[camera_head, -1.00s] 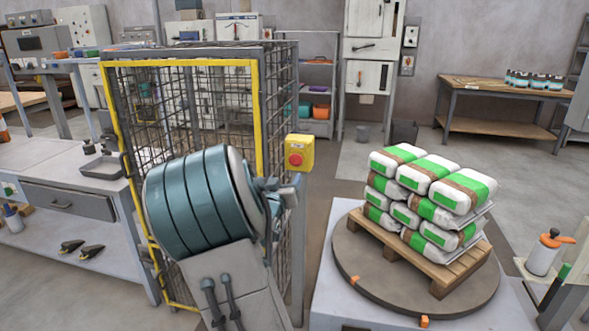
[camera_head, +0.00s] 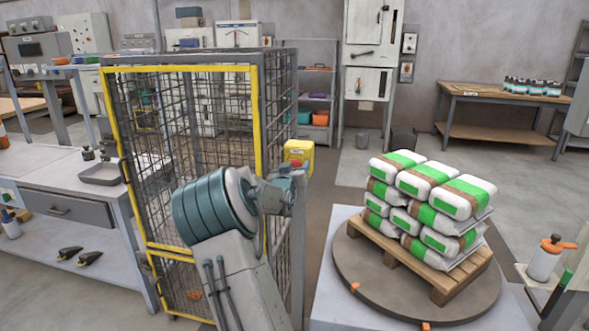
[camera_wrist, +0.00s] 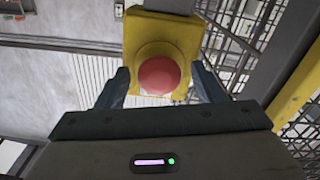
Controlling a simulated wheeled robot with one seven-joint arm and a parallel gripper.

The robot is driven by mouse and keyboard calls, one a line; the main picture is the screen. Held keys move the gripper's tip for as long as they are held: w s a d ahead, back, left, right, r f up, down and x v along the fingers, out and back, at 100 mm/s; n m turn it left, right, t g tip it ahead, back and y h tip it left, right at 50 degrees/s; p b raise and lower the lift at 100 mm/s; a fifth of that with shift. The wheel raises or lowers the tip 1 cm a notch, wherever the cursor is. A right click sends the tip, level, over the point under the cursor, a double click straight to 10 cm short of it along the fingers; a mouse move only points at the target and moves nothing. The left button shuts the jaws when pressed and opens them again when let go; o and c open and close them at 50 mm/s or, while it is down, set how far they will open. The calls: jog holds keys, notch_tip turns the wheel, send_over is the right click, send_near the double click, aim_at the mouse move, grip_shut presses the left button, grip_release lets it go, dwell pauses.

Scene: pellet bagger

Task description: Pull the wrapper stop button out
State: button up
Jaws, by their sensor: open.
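The wrapper stop button is a red mushroom button (camera_wrist: 160,75) on a yellow box (camera_wrist: 183,34) in the wrist view. In the head view the yellow box (camera_head: 299,151) sits on a grey post at the cage's right corner, its red button mostly hidden by my arm. My gripper (camera_wrist: 163,82) is open, with one finger on each side of the red button. Whether the fingers touch the button cannot be told. In the head view my gripper (camera_head: 297,178) is at the front of the box, partly hidden by my wrist.
A mesh cage (camera_head: 222,120) with a yellow frame stands behind and left of my arm. Stacked bags (camera_head: 425,195) lie on a wooden pallet on a round turntable (camera_head: 375,279) at the right. A workbench (camera_head: 100,205) stands at the left. Floor is clear behind the turntable.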

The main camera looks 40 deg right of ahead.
jog(key=shift+c, duration=0.3)
grip_shut()
jog(key=shift+s+a+f+b, duration=0.15)
jog(key=shift+s+a+b, duration=0.15)
jog(key=shift+a+b, duration=0.15)
jog(key=shift+o, duration=0.3)
grip_release()
jog(key=shift+a, duration=0.1)
jog(key=shift+s, duration=0.15)
